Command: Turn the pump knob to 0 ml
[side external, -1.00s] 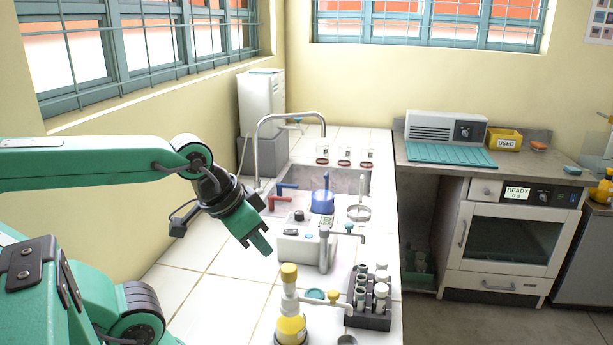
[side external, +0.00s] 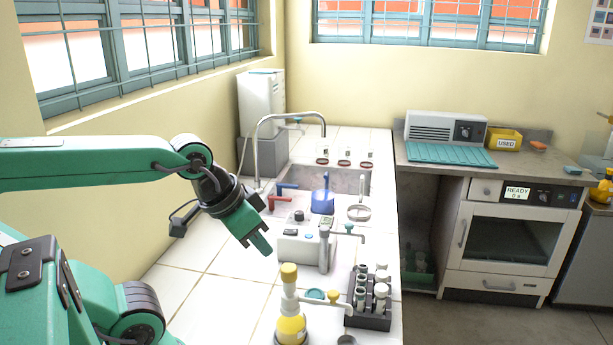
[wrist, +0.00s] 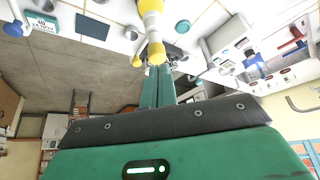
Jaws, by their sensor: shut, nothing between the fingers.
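The yellow-liquid bottle (side external: 290,328) stands at the front of the bench. Its white pump has a yellow top (side external: 289,274) and a side spout. A small yellow part (side external: 333,296) shows near the spout. I cannot tell which part is the pump knob, and no ml scale is readable. My gripper (side external: 264,247) is shut and empty, in the air left of the white unit. In the wrist view its fingers (wrist: 158,75) overlap the line to the yellow-and-white pump (wrist: 152,28).
A dark tube rack (side external: 368,320) stands right of the bottle. The sink (side external: 345,180) with a tap is behind the white unit. A grey pipette (side external: 324,250) stands upright before the unit. The tiled bench (side external: 200,285) is clear at the left front.

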